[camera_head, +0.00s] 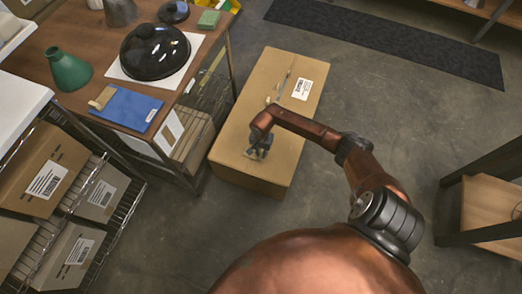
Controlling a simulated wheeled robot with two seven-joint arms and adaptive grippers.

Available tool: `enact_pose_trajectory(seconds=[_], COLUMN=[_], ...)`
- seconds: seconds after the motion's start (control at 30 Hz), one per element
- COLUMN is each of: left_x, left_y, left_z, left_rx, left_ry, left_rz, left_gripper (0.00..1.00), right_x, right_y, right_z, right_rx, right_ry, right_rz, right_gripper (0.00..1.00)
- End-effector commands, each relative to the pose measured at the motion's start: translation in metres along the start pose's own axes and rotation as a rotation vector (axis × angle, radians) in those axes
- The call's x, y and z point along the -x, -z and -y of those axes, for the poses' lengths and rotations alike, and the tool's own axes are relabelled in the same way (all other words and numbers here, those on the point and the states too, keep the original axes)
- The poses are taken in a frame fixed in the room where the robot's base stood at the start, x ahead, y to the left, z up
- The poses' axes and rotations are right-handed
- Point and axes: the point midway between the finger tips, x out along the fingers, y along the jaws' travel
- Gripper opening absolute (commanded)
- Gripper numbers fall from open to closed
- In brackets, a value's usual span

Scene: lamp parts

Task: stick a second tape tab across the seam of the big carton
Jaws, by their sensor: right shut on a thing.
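The big carton (284,75) stands closed on the floor in the middle, with its top facing up. Its seam runs lengthwise along the top, and a narrow greyish strip shows on it in the far half. My right gripper (255,154) is low over the near end of the carton top, close to the seam line. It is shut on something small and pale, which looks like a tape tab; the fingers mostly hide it. I cannot tell whether the tab touches the cardboard. My left gripper is not in view.
The brown table (97,45) at left holds a black dome (154,52), a green shade (68,70) and a blue pad (126,107) with a tan piece. Shelved boxes stand lower left. Floor right of the carton is clear.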

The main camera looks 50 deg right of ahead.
Motion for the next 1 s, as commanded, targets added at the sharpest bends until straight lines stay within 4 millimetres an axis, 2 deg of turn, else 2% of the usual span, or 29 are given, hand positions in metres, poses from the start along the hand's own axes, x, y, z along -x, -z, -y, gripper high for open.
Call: enact_pose_trajectory(seconds=[0.93,0.97,1.0], left_x=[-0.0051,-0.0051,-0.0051], left_y=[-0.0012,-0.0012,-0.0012], left_z=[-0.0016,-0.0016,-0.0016], left_rx=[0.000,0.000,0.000], left_ry=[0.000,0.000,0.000], left_rz=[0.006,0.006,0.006], left_gripper=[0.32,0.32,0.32], right_x=[-0.0070,-0.0071,-0.0071], right_y=[-0.0003,-0.0003,-0.0003], right_z=[0.0001,0.0001,0.0001], right_rx=[0.000,0.000,0.000], right_ry=[0.000,0.000,0.000], right_rz=[0.000,0.000,0.000], right_gripper=[0.01,0.11,0.14])
